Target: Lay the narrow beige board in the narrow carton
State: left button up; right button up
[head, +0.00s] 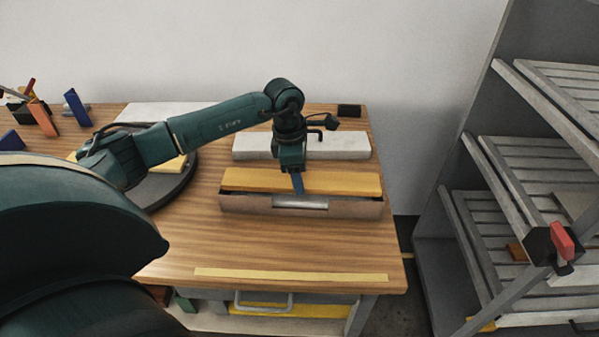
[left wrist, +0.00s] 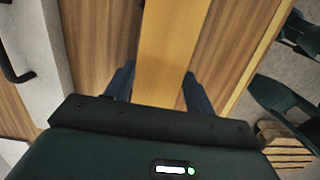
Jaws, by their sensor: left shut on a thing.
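The narrow beige board (head: 345,181), yellowish tan in this light, lies lengthwise left to right at the narrow carton. My left gripper (head: 297,184) is shut on the board near its middle. In the left wrist view the board (left wrist: 164,55) runs between the two blue fingers (left wrist: 158,92). The narrow carton (head: 235,204) is brown, with a pale panel in its front wall. Its front wall shows just below the board; the board hides its inside. I cannot tell whether the board rests in it or hangs just above it. My right gripper is not in view.
A long white box (head: 345,147) stands behind the carton. A dark round tray (head: 180,190) with yellow pieces is at the left, partly behind my arm. A pale strip (head: 290,275) lies along the table's front edge. A grey rack (head: 465,190) stands right. The table front is clear.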

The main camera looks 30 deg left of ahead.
pick_arm(q)
jog(key=shift+f+b, duration=0.75)
jog(key=shift+f, duration=0.2)
jog(key=shift+f+b, duration=0.65)
jog(key=shift+f, duration=0.2)
jog(key=o, duration=0.7)
jog(key=shift+c, duration=0.2)
jog(key=o, duration=0.6)
